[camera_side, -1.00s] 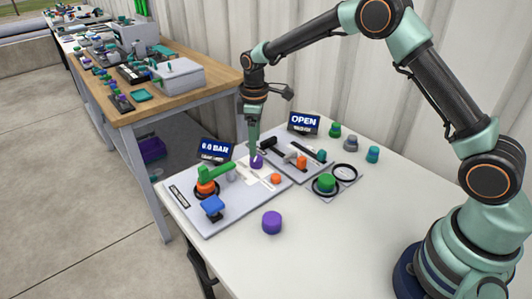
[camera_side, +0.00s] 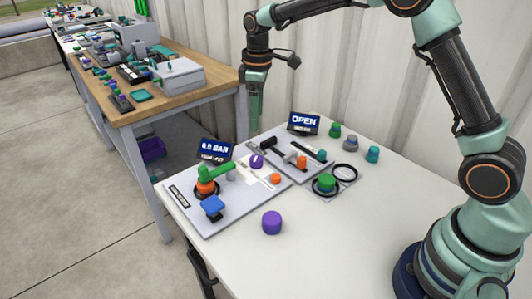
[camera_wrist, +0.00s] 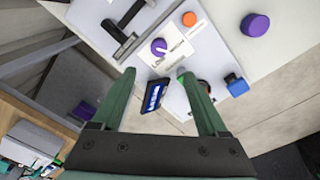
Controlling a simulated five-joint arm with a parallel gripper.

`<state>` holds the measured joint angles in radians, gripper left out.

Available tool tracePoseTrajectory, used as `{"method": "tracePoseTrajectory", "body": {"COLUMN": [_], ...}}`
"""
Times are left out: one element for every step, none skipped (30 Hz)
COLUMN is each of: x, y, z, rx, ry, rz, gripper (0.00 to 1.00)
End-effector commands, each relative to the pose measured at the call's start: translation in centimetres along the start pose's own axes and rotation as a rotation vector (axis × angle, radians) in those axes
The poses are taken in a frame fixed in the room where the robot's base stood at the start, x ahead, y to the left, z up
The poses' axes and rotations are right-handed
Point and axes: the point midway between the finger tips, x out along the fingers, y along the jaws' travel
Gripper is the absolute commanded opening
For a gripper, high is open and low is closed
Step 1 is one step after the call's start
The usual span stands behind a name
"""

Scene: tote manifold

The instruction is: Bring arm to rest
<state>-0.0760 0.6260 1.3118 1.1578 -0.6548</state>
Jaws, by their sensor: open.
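My gripper (camera_side: 255,112) hangs in the air above the back edge of the white table, pointing down. In the wrist view my gripper (camera_wrist: 160,98) shows two green fingers spread apart with nothing between them. Below it, a purple knob (camera_side: 256,161) with a white pointer mark sits on the grey panel (camera_side: 225,213). The same knob also shows in the wrist view (camera_wrist: 159,46), apart from the fingers. The display beside it reads 0.5 or 0.6 BAR (camera_side: 216,150); the last digit is hard to read. A second display reads OPEN (camera_side: 304,123).
The panel carries a green-handled valve (camera_side: 215,171), a blue block (camera_side: 212,207) and an orange button (camera_side: 276,179). A loose purple cylinder (camera_side: 272,222) stands in front. Several coloured caps stand at the back right. A wooden bench (camera_side: 185,90) is at left, and a corrugated wall is behind.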

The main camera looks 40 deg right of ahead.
Motion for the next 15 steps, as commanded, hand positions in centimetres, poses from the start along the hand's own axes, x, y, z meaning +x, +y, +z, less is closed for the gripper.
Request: {"method": "tracePoseTrajectory", "body": {"x": [-1.3, -2.0, -3.0, -3.8, -4.5, -5.5, -6.1, -6.7, -7.4, -7.9, -8.4, -9.0, -9.4, -9.8, -10.3], "y": [-0.2, -0.3, -0.6, -0.8, -1.1, -1.4, -1.7, -2.0, -2.5, -2.8, -3.1, -3.6, -4.0, -4.3, -4.8], "z": [0.5, 0.9, 1.5, 1.9, 2.5, 3.1, 3.7, 4.2, 4.9, 5.5, 6.0, 6.8, 7.4, 8.0, 8.7], "rx": [0.024, 0.042, 0.067, 0.088, 0.109, 0.137, 0.158, 0.179, 0.206, 0.227, 0.247, 0.274, 0.296, 0.315, 0.343], "ry": [0.016, 0.025, 0.038, 0.049, 0.06, 0.074, 0.084, 0.095, 0.11, 0.12, 0.132, 0.148, 0.159, 0.171, 0.187], "rz": [0.012, 0.019, 0.028, 0.035, 0.043, 0.052, 0.058, 0.064, 0.073, 0.078, 0.084, 0.092, 0.097, 0.102, 0.109], "gripper": [0.76, 0.76, 0.76, 0.76, 0.76, 0.76, 0.76, 0.76, 0.76, 0.76, 0.76, 0.76, 0.76, 0.76, 0.76]}}
